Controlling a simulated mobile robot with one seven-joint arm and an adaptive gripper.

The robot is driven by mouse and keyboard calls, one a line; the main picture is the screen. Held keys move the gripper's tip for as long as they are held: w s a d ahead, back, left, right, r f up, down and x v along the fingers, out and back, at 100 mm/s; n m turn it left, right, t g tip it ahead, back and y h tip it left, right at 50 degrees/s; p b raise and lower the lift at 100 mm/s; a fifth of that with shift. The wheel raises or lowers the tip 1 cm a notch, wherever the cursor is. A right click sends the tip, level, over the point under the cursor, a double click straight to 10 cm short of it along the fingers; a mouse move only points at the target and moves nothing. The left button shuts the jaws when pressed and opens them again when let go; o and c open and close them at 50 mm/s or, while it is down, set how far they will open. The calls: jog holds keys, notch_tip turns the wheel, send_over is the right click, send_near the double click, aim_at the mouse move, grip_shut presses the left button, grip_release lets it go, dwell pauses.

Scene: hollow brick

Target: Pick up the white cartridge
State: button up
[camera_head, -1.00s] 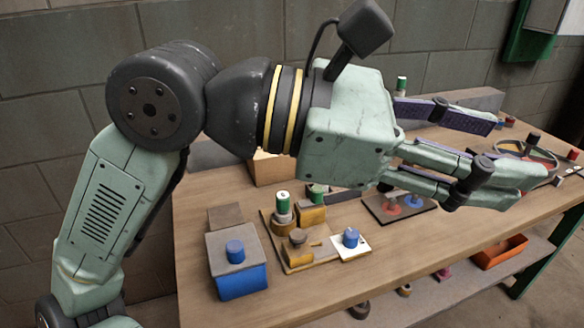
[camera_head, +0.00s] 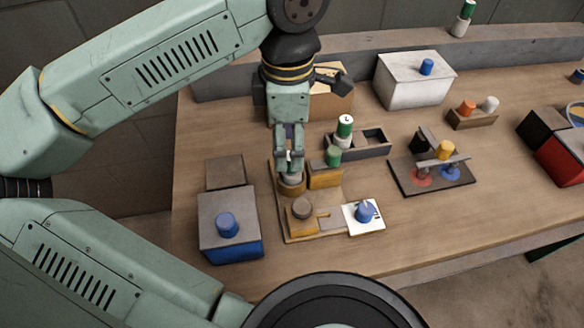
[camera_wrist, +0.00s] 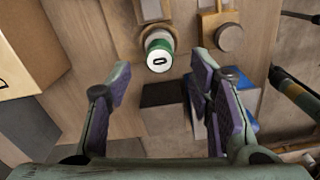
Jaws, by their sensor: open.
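A white cartridge with a green band and a dark mark on its top (camera_wrist: 160,52) stands upright in a round yellow socket (camera_head: 291,187). My gripper (camera_head: 289,160) points down over that socket, and its fingers mostly hide the cartridge in the head view. In the wrist view my gripper (camera_wrist: 168,88) is open, with the cartridge ahead of the gap between the fingers, apart from the pads. A similar green and white cartridge (camera_head: 344,128) stands by a grey tray. A small plain white cylinder (camera_head: 490,104) sits in a tan holder farther right.
A yellow block with a green cylinder (camera_head: 333,156) stands close right of the socket. A yellow block with a grey knob (camera_head: 302,209) is in front. A blue box (camera_head: 230,243) is front left, a cardboard box (camera_head: 330,100) behind. The table's front right is clear.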

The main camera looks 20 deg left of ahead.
aim_at(290, 178)
jog(key=shift+w+d+f+p, duration=0.15)
jog(key=shift+f+p, duration=0.25)
jog(key=shift+f, duration=0.95)
jog(key=shift+s+d+f+p, duration=0.1)
jog(key=shift+f+p, duration=0.25)
jog(key=shift+f, duration=0.95)
grip_shut()
